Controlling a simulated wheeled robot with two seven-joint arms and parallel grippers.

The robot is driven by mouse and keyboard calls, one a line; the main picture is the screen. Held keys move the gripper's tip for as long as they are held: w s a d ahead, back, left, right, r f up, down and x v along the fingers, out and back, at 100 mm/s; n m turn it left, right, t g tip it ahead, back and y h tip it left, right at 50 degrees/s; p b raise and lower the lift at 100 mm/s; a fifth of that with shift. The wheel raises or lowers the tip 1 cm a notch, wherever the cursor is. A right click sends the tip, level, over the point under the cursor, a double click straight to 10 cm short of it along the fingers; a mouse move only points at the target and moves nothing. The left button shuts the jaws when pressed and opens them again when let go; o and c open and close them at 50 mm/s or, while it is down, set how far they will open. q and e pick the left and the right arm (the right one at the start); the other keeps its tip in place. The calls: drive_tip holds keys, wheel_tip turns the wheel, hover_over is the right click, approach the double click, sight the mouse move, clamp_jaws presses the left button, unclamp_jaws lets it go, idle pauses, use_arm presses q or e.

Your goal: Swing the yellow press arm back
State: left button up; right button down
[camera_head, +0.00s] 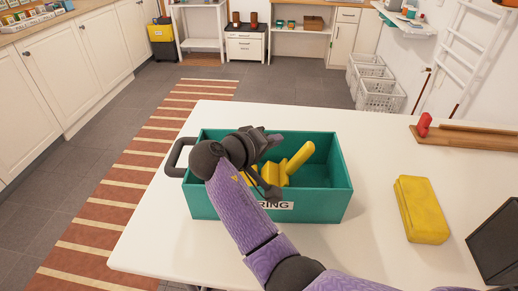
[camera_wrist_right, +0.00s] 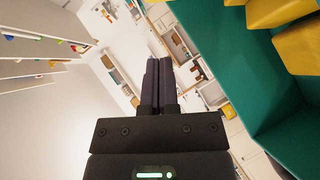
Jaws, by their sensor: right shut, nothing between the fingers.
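A teal box (camera_head: 325,205) stands on the white table with yellow pieces (camera_head: 299,158) inside, one a rounded bar tilted up to the right. I cannot tell for sure whether this bar is the press arm. My right gripper (camera_head: 276,140) is above the left half of the box, shut and empty. My arm hides part of the box and its contents. In the right wrist view the fingers (camera_wrist_right: 158,68) are together, with the teal wall (camera_wrist_right: 235,70) and yellow pieces (camera_wrist_right: 300,45) to their right. My left gripper is not in view.
A yellow block (camera_head: 421,209) lies on the table right of the box. A wooden board (camera_head: 475,138) with a red piece (camera_head: 424,124) is at the back right. A dark box (camera_head: 497,245) stands at the right edge. The table's front left is clear.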

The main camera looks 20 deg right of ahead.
sight(310, 149)
drive_tip(key=d, duration=0.1)
drive_tip(key=d+f, duration=0.2)
drive_tip(key=d, duration=0.1)
drive_tip(key=shift+f+b, duration=0.1)
drive_tip(key=shift+b, duration=0.3)
drive_tip(key=shift+s+d+f, duration=0.3)
drive_tip(key=shift+s+d, duration=0.05)
drive_tip(key=shift+d, duration=0.25)
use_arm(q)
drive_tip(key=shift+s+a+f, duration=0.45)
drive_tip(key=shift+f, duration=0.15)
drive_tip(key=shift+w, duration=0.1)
